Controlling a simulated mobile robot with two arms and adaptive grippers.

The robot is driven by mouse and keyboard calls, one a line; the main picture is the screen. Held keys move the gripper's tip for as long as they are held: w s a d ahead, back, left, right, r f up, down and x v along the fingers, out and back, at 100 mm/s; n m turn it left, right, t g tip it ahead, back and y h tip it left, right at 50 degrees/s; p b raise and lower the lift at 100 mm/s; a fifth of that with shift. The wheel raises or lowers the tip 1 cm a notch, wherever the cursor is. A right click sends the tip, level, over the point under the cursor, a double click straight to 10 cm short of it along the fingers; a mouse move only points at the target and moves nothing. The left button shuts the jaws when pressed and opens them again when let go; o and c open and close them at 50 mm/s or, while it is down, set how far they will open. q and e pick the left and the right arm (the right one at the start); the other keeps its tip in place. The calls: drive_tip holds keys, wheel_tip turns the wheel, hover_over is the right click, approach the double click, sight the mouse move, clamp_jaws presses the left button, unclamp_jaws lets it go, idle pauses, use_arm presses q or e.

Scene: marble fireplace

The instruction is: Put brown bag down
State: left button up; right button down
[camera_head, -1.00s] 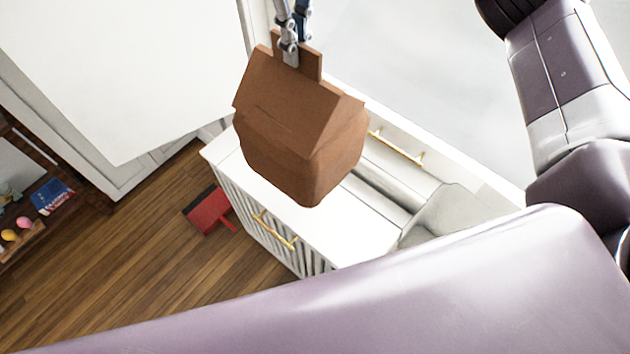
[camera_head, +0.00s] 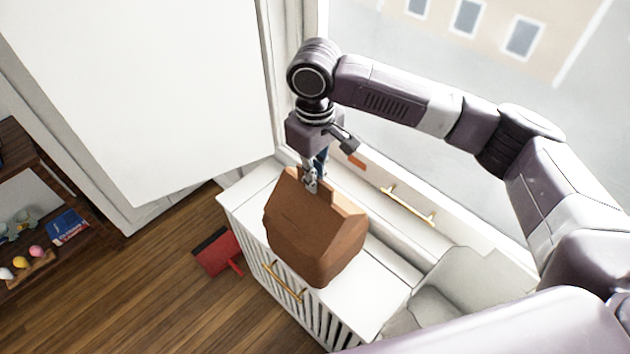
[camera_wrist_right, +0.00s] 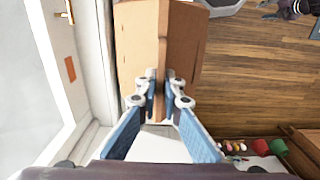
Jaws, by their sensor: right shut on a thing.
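The brown bag (camera_head: 315,238) hangs upright from my right gripper (camera_head: 311,183), over the white cabinet (camera_head: 365,315) by the window. The gripper is shut on the bag's top edge. In the right wrist view, the fingertips (camera_wrist_right: 160,92) pinch the top edge of the bag (camera_wrist_right: 182,45) from both sides. The bag hides part of the cabinet top, and I cannot tell whether its bottom touches it. My left gripper is not in view.
A red dustpan (camera_head: 217,254) lies on the wooden floor left of the cabinet. A white panel (camera_head: 140,90) stands at the upper left. A dark shelf (camera_head: 50,215) with a blue book (camera_head: 66,226) is at the far left. A grey chair (camera_head: 450,285) stands right of the cabinet.

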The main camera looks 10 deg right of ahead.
drive_tip(key=shift+f, duration=1.05)
drive_tip(key=c, duration=2.1)
unclamp_jaws()
drive_tip(key=shift+f, duration=0.15)
wheel_tip(320, 180, up, 11)
drive_tip(key=b, duration=0.3)
drive_tip(key=shift+r, duration=0.65)
